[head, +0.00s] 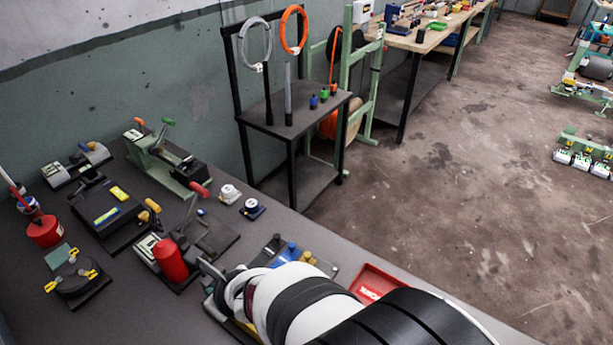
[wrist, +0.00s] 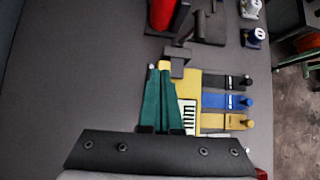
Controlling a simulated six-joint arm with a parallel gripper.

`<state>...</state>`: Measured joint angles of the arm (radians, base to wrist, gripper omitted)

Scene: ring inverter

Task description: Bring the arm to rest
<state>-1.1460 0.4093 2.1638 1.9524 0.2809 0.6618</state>
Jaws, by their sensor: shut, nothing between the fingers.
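My arm reaches in from the bottom right of the head view, over the near part of the grey bench (head: 130,240). In the wrist view my gripper (wrist: 158,72) has its two green tapered fingers close together, with nothing held. Its tips are over a fixture with a yellow plate (wrist: 188,85) and a striped white part. Beside it on the right are a black lever (wrist: 225,81), a blue lever (wrist: 228,101) and a yellow lever (wrist: 226,121). In the head view my arm hides most of this fixture, and the fingers are hard to make out.
A red cylinder (head: 169,261) on a stand is left of my arm. A red tray (head: 374,284) lies to the right at the bench edge. Several other fixtures fill the left of the bench. A dark rack (head: 297,128) with hanging rings stands behind.

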